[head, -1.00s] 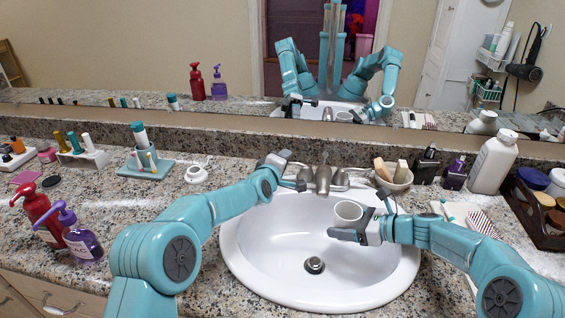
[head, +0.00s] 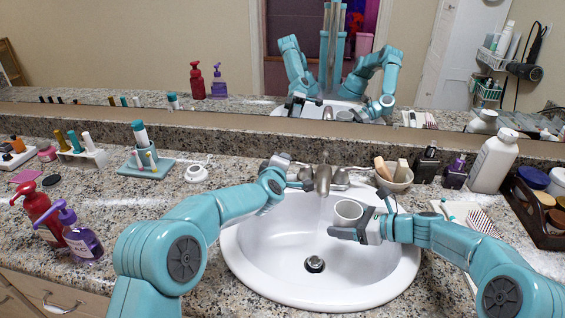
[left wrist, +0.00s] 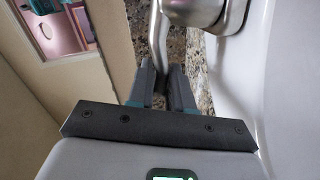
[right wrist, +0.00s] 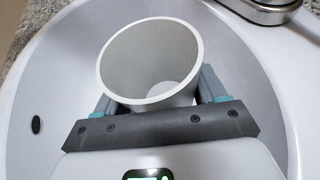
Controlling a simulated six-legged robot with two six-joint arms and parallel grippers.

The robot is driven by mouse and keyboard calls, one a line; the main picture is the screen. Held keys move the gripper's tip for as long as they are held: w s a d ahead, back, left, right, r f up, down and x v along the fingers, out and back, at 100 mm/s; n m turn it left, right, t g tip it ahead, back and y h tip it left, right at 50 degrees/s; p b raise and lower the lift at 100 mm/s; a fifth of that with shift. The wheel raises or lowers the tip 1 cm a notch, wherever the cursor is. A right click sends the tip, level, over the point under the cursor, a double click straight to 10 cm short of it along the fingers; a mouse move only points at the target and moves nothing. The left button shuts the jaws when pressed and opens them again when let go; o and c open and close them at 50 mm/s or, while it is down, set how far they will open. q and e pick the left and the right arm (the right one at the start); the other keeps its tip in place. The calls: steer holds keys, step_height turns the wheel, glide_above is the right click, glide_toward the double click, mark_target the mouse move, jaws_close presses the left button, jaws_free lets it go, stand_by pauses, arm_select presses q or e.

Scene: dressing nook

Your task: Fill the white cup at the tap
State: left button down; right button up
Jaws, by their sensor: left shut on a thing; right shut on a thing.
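The white cup (head: 348,210) is held over the basin, mouth up, just right of and below the tap spout (head: 323,179). My right gripper (head: 352,231) is shut on it. In the right wrist view the cup (right wrist: 125,60) shows its open mouth, with no water visible inside. My left gripper (head: 303,183) is at the left side of the tap, shut on the tap's handle (left wrist: 158,45), a thin metal lever. A faint pale streak, which looks like running water, drops from the spout left of the cup.
The white sink basin (head: 265,262) has a dark drain (head: 314,264). A bowl (head: 396,180) and a white bottle (head: 493,163) stand right of the tap. Red and purple pump bottles (head: 80,240) stand at left. A mirror runs behind the counter.

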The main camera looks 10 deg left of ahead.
arm_select(q)
steer(key=shift+r, duration=0.1)
steer(key=c, duration=1.1)
jaws_free()
steer(key=shift+s, duration=0.1)
steer(key=v, duration=1.2)
